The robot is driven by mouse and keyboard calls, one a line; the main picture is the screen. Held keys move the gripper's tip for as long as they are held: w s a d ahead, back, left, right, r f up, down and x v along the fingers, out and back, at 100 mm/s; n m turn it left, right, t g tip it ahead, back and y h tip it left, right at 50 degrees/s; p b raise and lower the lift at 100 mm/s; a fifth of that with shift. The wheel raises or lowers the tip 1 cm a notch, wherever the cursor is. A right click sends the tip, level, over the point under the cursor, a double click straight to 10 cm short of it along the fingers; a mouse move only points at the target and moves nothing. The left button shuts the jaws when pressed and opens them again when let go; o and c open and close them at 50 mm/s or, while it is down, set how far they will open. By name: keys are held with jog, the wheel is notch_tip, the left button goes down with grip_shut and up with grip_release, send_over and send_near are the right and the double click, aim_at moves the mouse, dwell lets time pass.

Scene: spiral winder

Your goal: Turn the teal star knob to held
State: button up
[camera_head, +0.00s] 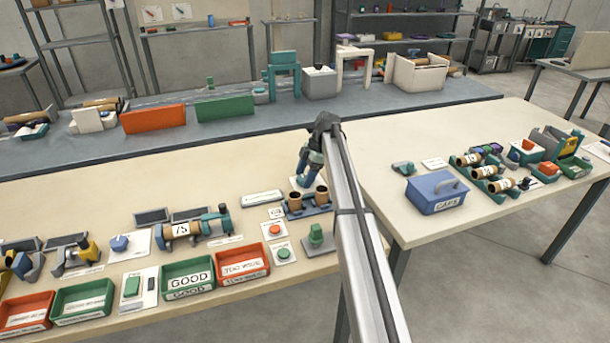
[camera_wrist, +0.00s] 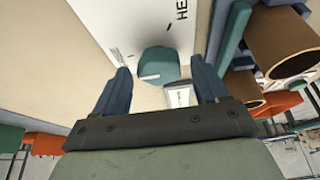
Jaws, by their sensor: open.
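The teal star knob (camera_wrist: 159,64) sits on a white plate (camera_wrist: 110,22) in the wrist view. It carries a short white mark toward its lower left. Part of a word starting "HE" shows on the plate above right of the knob; smaller print at the left is hard to read. My gripper (camera_wrist: 160,76) is open, with one dark blue finger on each side of the knob; I cannot tell whether they touch it. In the head view my gripper (camera_head: 309,168) is low over the near table, and the knob cannot be made out there.
A blue holder with brown tubes (camera_head: 321,195) stands close to my gripper, at the right in the wrist view (camera_wrist: 285,50). A long white block (camera_head: 262,198) lies to the left. A green bin (camera_head: 188,279) and red bin (camera_head: 243,263) stand nearer the front. The table behind my gripper is clear.

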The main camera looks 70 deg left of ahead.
jog(key=shift+c, duration=0.2)
jog(key=c, duration=1)
jog(key=shift+d+m, duration=0.1)
jog(key=shift+m, duration=0.2)
jog(key=m+y, duration=0.2)
jog(key=m, duration=0.2)
jog(key=shift+d+m, duration=0.15)
jog(key=shift+m, duration=0.25)
jog(key=m+t+y, duration=0.1)
jog(key=m, duration=0.2)
jog(key=m+t+y, duration=0.1)
jog(key=m, duration=0.2)
jog(key=shift+s+d, duration=0.1)
jog(key=shift+s, duration=0.1)
jog(key=m+t, duration=0.1)
jog(key=m, duration=0.2)
jog(key=m+t, duration=0.1)
jog(key=m, duration=0.2)
jog(key=shift+s+m+y, duration=0.15)
jog(key=shift+m+y, duration=0.15)
jog(key=m+t, duration=0.1)
jog(key=m, duration=0.2)
jog(key=m+t, duration=0.1)
jog(key=m, duration=0.1)
jog(key=shift+s+m+t+h, duration=0.1)
jog(key=shift+m+t+h, duration=0.2)
jog(key=shift+m+h, duration=0.1)
